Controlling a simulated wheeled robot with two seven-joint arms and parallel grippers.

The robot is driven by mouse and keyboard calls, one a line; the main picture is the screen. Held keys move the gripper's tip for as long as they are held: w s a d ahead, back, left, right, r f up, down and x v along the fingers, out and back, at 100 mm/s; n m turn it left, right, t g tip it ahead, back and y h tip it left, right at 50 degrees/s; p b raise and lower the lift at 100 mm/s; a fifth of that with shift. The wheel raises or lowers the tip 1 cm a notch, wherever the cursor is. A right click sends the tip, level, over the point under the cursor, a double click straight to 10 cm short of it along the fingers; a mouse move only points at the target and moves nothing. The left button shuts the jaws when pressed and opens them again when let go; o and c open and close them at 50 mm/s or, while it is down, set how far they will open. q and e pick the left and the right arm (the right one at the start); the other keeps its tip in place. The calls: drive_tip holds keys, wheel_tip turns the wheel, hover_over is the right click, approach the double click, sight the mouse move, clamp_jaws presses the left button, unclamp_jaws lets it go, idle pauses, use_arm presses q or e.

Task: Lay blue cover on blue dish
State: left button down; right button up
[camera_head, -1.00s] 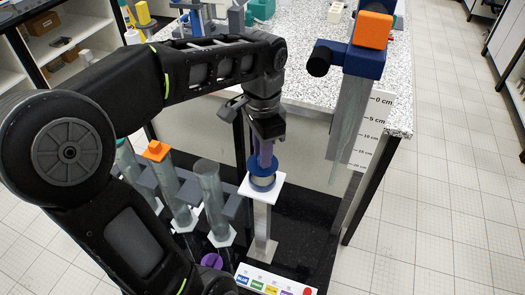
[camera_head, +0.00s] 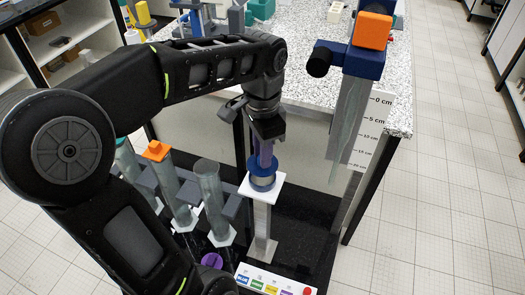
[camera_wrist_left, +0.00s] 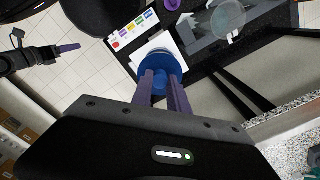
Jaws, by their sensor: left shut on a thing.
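My left gripper (camera_head: 265,157) points down over a white square plate (camera_head: 273,196) on a post. Its purple fingers are shut on the blue cover (camera_head: 262,166). Directly below the cover is a short round stack with a pale band and the blue dish (camera_head: 262,187) at its base, on the plate. I cannot tell whether the cover touches what is under it. The left wrist view shows the blue cover (camera_wrist_left: 158,78) between the fingertips, hiding the dish. My right gripper (camera_wrist_left: 62,48) shows at the left of that view, with one purple finger visible.
Clear tubes (camera_head: 210,200) stand in a rack left of the post. An orange-capped column with a cm scale (camera_head: 372,125) stands to the right. A panel with coloured labels (camera_head: 265,284) and a purple round piece (camera_head: 212,261) are in front. A speckled bench (camera_head: 300,62) lies behind.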

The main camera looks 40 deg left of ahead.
use_arm(q)
drive_tip(key=shift+f+b, duration=1.1)
drive_tip(key=shift+f, duration=0.45)
drive_tip(key=shift+f+b, duration=0.4)
drive_tip(key=shift+f, duration=0.2)
drive_tip(key=c, duration=1.2)
unclamp_jaws()
wheel_tip(320, 180, up, 5)
drive_tip(key=shift+f, duration=0.1)
drive_tip(key=shift+r+p, duration=0.9)
drive_tip(key=shift+r, duration=0.7)
